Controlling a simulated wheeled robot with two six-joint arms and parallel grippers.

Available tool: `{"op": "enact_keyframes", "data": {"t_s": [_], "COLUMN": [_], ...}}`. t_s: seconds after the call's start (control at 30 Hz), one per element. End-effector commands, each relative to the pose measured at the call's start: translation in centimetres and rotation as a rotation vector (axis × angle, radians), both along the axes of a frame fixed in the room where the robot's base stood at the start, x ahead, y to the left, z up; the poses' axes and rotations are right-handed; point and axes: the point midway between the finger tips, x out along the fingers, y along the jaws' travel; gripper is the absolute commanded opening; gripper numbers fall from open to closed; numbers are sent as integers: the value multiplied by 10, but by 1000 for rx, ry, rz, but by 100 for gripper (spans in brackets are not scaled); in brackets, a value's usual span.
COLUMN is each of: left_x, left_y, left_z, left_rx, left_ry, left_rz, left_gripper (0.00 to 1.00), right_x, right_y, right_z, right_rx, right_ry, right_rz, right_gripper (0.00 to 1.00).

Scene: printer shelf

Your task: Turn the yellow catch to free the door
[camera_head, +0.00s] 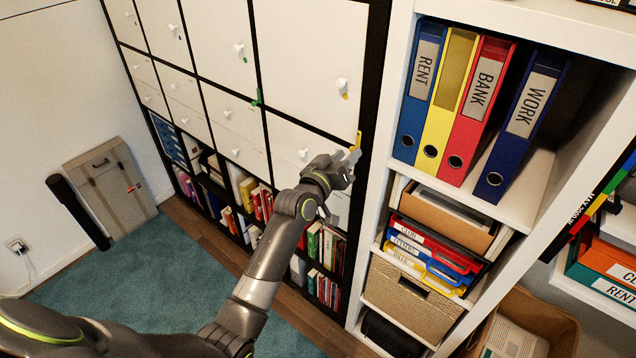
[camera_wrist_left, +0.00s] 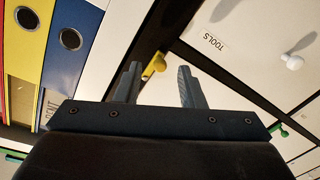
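The small yellow catch (camera_head: 358,138) sits on the dark shelf frame, at the right end of the strip between an upper and a lower white door. In the left wrist view the yellow catch (camera_wrist_left: 154,66) shows between my finger tips, nearer the left finger. My left gripper (camera_head: 350,157) is just below the catch in the head view. Its two fingers (camera_wrist_left: 160,82) are apart with nothing clearly held; I cannot tell whether one touches the catch. The upper white door (camera_head: 310,60) and the lower white door (camera_head: 285,140) look closed. My right gripper is not in view.
A green catch (camera_head: 257,97) sits farther left on the frame. White knobs (camera_head: 342,86) stick out from the doors. A white shelf with binders (camera_head: 468,110) stands close on the right. My left arm covers part of the lower books. The teal carpet (camera_head: 160,265) is mostly clear.

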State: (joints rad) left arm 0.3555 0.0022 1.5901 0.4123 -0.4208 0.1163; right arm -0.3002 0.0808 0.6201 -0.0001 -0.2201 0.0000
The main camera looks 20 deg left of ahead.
Motion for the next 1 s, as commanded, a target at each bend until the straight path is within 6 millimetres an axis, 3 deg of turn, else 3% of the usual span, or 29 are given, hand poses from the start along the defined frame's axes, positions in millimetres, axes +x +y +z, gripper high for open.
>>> {"op": "enact_keyframes", "data": {"t_s": [0.7,1.0], "left_x": [-116,-149], "left_y": [30,38], "left_z": [1,3], "left_rx": [-1,-1], "left_ry": [1,-1], "left_rz": [1,0], "left_gripper": [36,36], "right_x": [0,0], "right_y": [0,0], "right_z": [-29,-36], "right_rx": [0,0], "right_ry": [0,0], "right_rz": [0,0], "right_gripper": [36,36]}}
